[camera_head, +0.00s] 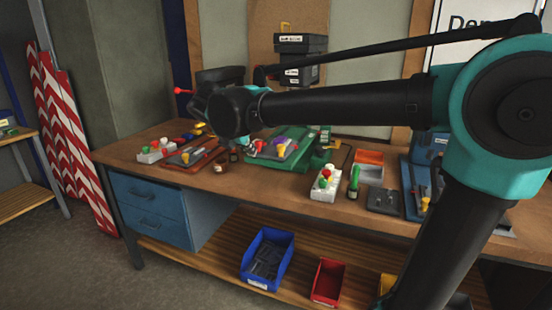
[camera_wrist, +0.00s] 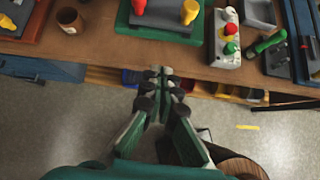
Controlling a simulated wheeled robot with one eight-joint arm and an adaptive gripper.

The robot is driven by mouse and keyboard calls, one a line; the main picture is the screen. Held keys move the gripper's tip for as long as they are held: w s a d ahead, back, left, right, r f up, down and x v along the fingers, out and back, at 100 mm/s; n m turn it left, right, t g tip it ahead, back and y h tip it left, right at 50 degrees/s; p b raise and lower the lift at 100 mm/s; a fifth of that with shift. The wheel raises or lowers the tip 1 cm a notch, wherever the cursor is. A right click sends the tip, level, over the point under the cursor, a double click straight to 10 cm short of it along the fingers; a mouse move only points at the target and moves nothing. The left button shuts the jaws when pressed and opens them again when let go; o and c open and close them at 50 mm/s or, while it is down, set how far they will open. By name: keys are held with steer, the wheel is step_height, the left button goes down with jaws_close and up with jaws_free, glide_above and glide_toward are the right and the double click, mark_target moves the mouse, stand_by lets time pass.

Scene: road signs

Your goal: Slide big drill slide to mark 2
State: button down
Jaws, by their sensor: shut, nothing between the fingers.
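A green machine base (camera_head: 273,160) with a grey plate (camera_head: 283,146) and a yellow knob (camera_head: 282,146) on it stands mid-bench, partly behind my arm. I take it for the big drill, but cannot be sure. In the wrist view, the green base (camera_wrist: 122,27) shows at the top edge, with a red knob (camera_wrist: 139,6) and a yellow knob (camera_wrist: 189,11) on its dark plate. My gripper (camera_wrist: 160,73) is shut and empty, pointing toward the bench's front edge, apart from the machine. No mark 2 is readable. The gripper is not clear in the head view.
A white button box (camera_wrist: 224,38) with red, yellow and green buttons sits right of the machine, beside a green-handled tool (camera_wrist: 268,42). A brown cup (camera_wrist: 70,20) stands left. Blue (camera_head: 266,259) and red (camera_head: 328,282) bins sit on the lower shelf.

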glide_toward(267, 159)
step_height(267, 159, down, 4)
steer(key=w, duration=0.1)
steer(key=w+d, duration=0.1)
steer(key=shift+w+d+f+n, duration=0.1)
steer(key=shift+w+f+n, duration=0.1)
steer(key=shift+w+n, duration=0.1)
steer(key=shift+w+d, duration=0.15)
steer(key=shift+w, duration=0.35)
steer(key=w+d, duration=0.2)
steer(key=w, duration=0.4)
steer(key=w+d, duration=0.2)
steer(key=w, duration=0.4)
steer(key=w+d, duration=0.3)
steer(key=w, duration=0.4)
steer(key=shift+a, duration=0.1)
